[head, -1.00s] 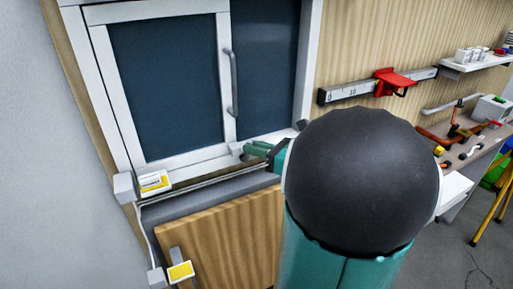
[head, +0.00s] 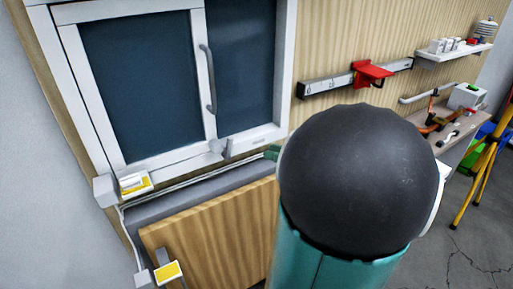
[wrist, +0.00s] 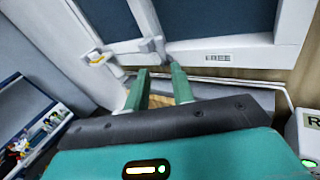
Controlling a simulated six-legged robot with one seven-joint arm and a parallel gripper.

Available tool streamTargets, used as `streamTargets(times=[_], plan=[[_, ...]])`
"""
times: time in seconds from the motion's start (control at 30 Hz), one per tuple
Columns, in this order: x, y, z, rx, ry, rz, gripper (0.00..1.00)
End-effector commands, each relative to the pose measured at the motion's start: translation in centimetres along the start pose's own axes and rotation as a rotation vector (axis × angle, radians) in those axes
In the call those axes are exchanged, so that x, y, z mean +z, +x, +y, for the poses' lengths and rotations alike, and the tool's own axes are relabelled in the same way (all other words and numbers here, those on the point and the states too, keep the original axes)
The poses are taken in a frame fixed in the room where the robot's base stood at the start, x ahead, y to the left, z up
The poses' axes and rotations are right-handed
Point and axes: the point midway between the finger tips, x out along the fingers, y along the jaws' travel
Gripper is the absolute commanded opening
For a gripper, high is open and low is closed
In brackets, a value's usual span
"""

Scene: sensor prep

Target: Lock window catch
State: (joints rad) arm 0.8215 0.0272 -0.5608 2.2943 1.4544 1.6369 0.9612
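The window (head: 150,165) has a white frame and dark panes. My gripper (wrist: 161,72) has two green fingers, apart and empty, below the bottom rail, with a gap to the catch. In the head view only a bit of green gripper (head: 272,152) shows; my dark arm joint hides the rest. I cannot tell whether the catch is locked.
A yellow-and-white sensor (head: 136,184) sits at the window's lower left; another (head: 168,272) is on the wooden door (head: 215,235) below. A red clamp (head: 370,73) on a rail, a shelf (head: 455,52) and a cluttered bench (head: 455,145) are at right.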

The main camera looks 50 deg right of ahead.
Motion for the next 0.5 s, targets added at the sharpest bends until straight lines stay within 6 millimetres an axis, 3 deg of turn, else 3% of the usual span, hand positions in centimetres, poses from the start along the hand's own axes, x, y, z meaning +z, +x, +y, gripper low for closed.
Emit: streamTargets(times=[0.2,0.5], plan=[[0.0,-2.5,0.0,0.000,0.001,0.001,0.24],[0.0,-2.8,0.0,0.001,0.000,0.000,0.26]])
